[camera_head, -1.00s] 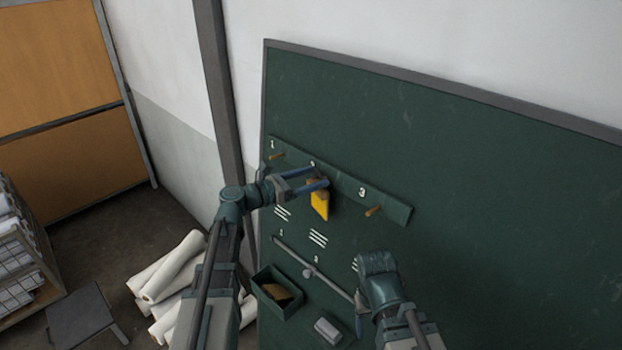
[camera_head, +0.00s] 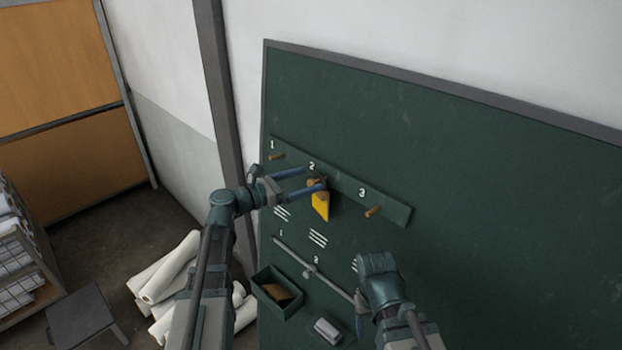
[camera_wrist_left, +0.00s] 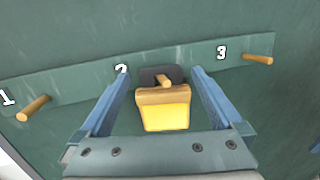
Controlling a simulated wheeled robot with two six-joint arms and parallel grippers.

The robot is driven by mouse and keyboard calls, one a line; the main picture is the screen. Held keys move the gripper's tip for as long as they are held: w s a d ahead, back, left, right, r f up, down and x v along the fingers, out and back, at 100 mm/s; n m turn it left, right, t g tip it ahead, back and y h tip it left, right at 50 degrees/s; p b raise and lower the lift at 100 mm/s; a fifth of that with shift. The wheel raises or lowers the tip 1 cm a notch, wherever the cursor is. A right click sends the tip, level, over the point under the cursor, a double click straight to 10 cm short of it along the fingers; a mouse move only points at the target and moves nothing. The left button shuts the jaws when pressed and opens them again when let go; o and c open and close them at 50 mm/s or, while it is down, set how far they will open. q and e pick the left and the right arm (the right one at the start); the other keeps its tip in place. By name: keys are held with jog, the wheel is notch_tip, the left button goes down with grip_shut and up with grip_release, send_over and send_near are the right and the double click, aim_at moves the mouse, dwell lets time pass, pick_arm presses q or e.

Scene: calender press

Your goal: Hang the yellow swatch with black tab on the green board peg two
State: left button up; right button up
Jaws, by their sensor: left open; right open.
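The yellow swatch (camera_head: 320,205) hangs at the middle peg, under the number 2, on the green board (camera_head: 450,150). In the left wrist view the yellow swatch (camera_wrist_left: 166,117) has a wooden strip along its top and a dark tab (camera_wrist_left: 150,76) above it. Peg two (camera_wrist_left: 164,82) pokes out in front of the tab. My left gripper (camera_head: 314,179) is open, its blue fingers on either side of the swatch with gaps to it; they also show in the left wrist view (camera_wrist_left: 160,82). My right gripper (camera_head: 360,315) is low at the board, mostly hidden behind its own wrist.
Peg one (camera_head: 277,156) and peg three (camera_head: 374,211) are bare. Below are a rail (camera_head: 310,265), a green box (camera_head: 272,302) with a brown item inside, and an eraser-like block (camera_head: 327,330). White rolls (camera_head: 170,268) lie on the floor at left.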

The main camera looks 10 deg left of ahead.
pick_arm(q)
jog(key=v, duration=1.1)
jog(key=shift+s+a, duration=0.2)
jog(key=shift+d, duration=0.1)
jog(key=s+d+f+m+g+y+b, duration=0.2)
jog(key=s+d+f+m+g, duration=0.25)
jog(key=d+f+m, duration=0.4)
jog(key=s+d+f+m+g+y+b, duration=0.2)
jog(key=s+d+f+m+g+b, duration=0.25)
jog(key=d+f, duration=0.55)
jog(key=s+f+m+g+y+b, duration=0.2)
jog(key=s+f+m+y, duration=0.7)
jog(key=m, duration=0.8)
notch_tip(320, 180, down, 3)
jog(key=shift+s+f+g+y+b, duration=0.1)
jog(key=shift+s+g+y+b, duration=0.25)
jog(key=shift+y, duration=0.45)
